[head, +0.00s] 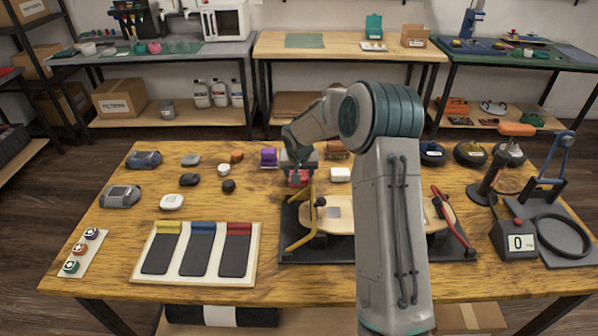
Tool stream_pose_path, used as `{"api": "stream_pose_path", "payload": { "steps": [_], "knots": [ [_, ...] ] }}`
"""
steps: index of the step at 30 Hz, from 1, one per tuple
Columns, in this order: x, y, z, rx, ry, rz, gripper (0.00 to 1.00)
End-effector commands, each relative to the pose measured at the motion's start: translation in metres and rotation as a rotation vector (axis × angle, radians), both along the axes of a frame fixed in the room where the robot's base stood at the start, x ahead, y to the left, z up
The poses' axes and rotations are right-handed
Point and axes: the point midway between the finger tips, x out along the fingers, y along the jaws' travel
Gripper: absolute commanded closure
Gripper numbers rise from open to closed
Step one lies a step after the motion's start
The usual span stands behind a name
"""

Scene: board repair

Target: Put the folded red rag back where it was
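A small red item (299,180), which looks like the folded red rag, is at the back middle of the wooden table, just behind the dark repair fixture. My gripper (298,173) points down right at it, and the fingers partly cover it. The view is too small to tell whether the fingers are closed on it, or whether it rests on the table or is slightly raised.
A board (340,213) lies in the fixture with yellow and red clamp arms, partly behind my arm. A purple item (268,157) and a white item (340,174) flank the gripper. A tray with three dark pads (203,250) stands front left. Table between is clear.

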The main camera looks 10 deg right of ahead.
Motion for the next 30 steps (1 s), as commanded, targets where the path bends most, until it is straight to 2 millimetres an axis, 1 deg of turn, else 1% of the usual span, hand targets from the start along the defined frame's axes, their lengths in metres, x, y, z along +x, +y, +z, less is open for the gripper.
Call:
{"api": "stream_pose_path", "payload": {
  "steps": [5,6,8,9,16,20,23,30],
  "knots": [
    [0.000,0.000,-0.004,0.000,0.000,0.001,0.63],
    [0.000,0.000,-0.004,0.000,0.000,0.001,0.39],
    [0.000,0.000,-0.002,0.000,0.000,0.001,0.22],
    [0.000,0.000,-0.002,0.000,0.000,0.001,0.20],
    [0.000,0.000,-0.002,0.000,0.000,0.001,0.20],
    [0.000,0.000,0.003,0.000,0.000,0.000,0.20],
    [-0.004,0.001,0.013,0.000,-0.002,0.000,0.20],
    [-0.023,0.005,0.059,0.000,-0.003,0.000,0.20]
  ]
}}
